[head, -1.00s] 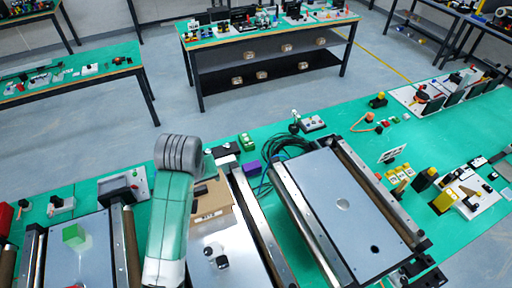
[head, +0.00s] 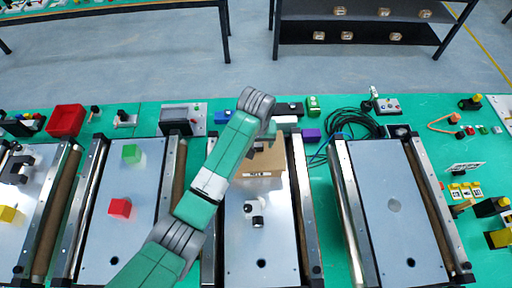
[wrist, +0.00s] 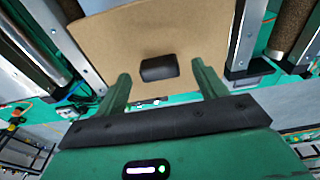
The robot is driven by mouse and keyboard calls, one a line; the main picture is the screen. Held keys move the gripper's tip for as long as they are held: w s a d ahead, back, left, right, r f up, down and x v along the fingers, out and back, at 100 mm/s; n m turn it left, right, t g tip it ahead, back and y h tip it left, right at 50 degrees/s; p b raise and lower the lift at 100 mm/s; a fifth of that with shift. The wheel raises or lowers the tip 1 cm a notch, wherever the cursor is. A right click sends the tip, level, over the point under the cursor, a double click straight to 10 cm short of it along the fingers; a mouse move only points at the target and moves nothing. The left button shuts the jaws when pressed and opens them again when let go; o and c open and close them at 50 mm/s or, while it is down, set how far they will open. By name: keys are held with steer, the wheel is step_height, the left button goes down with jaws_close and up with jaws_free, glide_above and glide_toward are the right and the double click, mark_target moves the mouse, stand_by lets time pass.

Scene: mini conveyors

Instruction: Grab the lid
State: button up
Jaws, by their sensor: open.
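A brown cardboard panel (wrist: 190,30) with a small black handle (wrist: 158,68), which looks like the lid, fills the upper middle of the wrist view. My gripper (wrist: 161,74) is open, its two green fingers spread on either side of the handle, with nothing held. I cannot tell how far the fingertips are from the panel. In the head view the brown box (head: 264,160) sits at the far end of the middle conveyor, partly hidden by my arm. My fingers are hidden there.
The middle conveyor plate (head: 262,240) carries small black and white pieces (head: 252,208). A purple block (head: 311,135) and black cables (head: 352,125) are right of the box.

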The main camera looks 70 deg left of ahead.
steer(key=shift+f, duration=0.35)
steer(key=c, duration=1.1)
steer(key=shift+a, duration=0.1)
steer(key=shift+c, duration=0.2)
steer(key=shift+r, duration=0.15)
steer(key=shift+w+r, duration=0.1)
steer(key=shift+r, duration=0.2)
steer(key=r, duration=0.1)
steer(key=r+b, duration=0.1)
steer(key=shift+d+r, duration=0.35)
steer(key=shift+d, duration=0.05)
steer(key=s+d+p, duration=0.1)
steer(key=s+d, duration=0.3)
steer(key=d, duration=0.2)
steer(key=s+d+r+p, duration=0.1)
steer(key=s+d, duration=0.2)
steer(key=d, duration=0.4)
steer(key=shift+s+d+r, duration=0.15)
steer(key=shift+s+r, duration=0.1)
steer(key=shift+s, duration=0.15)
